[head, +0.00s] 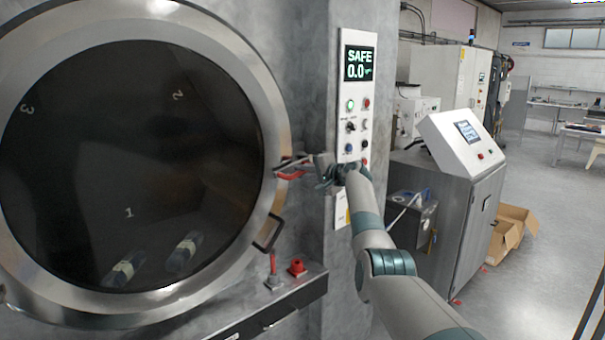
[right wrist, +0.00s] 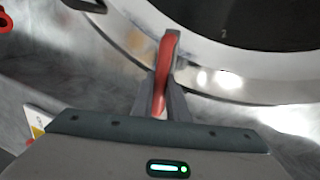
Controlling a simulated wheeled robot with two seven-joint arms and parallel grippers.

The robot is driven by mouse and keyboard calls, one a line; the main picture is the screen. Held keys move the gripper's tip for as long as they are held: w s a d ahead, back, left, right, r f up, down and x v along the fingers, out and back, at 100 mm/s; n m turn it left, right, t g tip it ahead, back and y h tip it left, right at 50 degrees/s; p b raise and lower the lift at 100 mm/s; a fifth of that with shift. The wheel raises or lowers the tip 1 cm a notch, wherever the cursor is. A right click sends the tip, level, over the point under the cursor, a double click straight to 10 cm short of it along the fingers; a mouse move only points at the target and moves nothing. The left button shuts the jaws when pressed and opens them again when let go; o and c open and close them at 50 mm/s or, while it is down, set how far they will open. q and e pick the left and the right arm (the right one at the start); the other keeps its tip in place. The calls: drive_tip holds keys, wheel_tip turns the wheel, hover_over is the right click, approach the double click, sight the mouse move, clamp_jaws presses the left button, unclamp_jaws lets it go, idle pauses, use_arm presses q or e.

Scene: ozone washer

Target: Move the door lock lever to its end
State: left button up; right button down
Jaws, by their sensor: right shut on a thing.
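The big round door (head: 130,170) of the washer has a dark window and a metal ring, and looks closed. The red door lock lever (head: 290,172) is at the right side of the ring. My right gripper (head: 285,167) is at the lever, with its arm coming from the lower right. In the right wrist view the red lever (right wrist: 163,75) lies between the two fingers of my right gripper (right wrist: 168,70), which is shut on it. The door ring (right wrist: 220,80) is just behind it. The fingers partly hide the lever. My left gripper is not in view.
A control panel (head: 357,100) with a "SAFE 0.0" display is right of the door. A door handle (head: 268,233) sits on the lower right ring. A ledge (head: 290,290) below holds a red-tipped stick (head: 273,268) and a red part (head: 297,267). A grey cabinet (head: 455,215) stands at right.

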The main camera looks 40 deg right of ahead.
drive_tip(key=shift+r, duration=0.1)
drive_tip(key=c, duration=1.7)
unclamp_jaws()
drive_tip(key=shift+c, duration=0.2)
drive_tip(key=shift+s+d, duration=0.1)
drive_tip(key=shift+s, duration=0.1)
drive_tip(key=shift+b+v, duration=0.55)
drive_tip(key=shift+v, duration=0.6)
drive_tip(key=b+v, duration=0.5)
drive_tip(key=v, duration=0.9)
drive_tip(key=shift+s+b, duration=0.35)
drive_tip(key=shift+b, duration=0.05)
drive_tip(key=shift+r, duration=0.1)
